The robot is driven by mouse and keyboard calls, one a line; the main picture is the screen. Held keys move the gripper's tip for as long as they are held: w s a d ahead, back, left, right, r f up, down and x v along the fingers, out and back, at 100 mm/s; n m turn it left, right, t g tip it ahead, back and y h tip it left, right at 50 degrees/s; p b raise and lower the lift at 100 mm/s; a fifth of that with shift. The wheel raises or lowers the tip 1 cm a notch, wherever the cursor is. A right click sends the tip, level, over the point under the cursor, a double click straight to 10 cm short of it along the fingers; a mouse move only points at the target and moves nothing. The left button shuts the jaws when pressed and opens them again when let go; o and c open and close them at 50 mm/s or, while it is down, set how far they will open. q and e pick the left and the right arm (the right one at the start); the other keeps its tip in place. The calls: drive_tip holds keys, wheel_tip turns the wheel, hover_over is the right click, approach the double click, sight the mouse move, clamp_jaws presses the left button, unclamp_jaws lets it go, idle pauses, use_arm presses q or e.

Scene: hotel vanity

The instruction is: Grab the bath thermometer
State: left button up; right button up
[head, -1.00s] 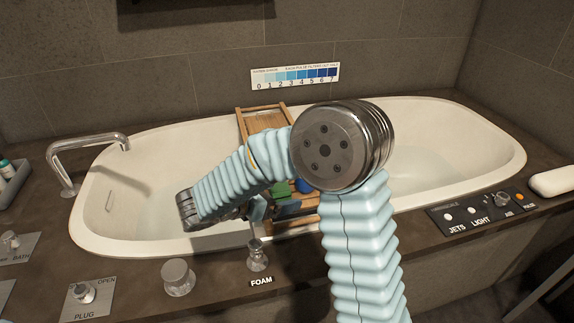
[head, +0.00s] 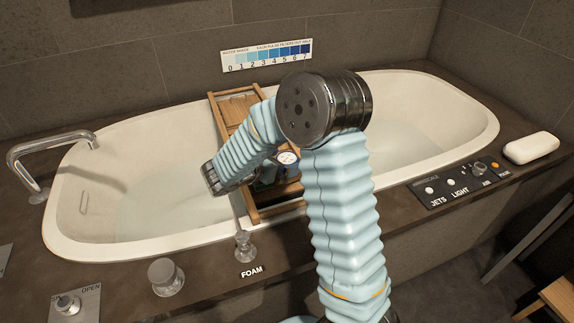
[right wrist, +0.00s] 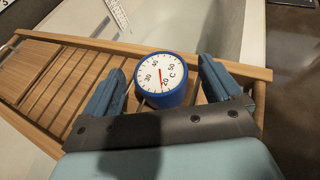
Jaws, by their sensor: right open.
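The bath thermometer (head: 288,158) is a round blue-rimmed dial with a white face, resting on the wooden bath tray (head: 226,112). In the right wrist view my right gripper (right wrist: 161,70) is open, with one blue finger on each side of the dial and gaps between. My left gripper is out of view.
The tray spans the white bathtub (head: 420,95). A FOAM tap (head: 244,246) stands on the near rim ledge, with a round knob (head: 165,276) to its left. A faucet (head: 45,150) is at the left, a control panel (head: 455,185) and white soap-like block (head: 531,147) at the right.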

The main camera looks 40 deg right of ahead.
drive_tip(key=shift+x, duration=0.9)
drive_tip(key=c, duration=1.1)
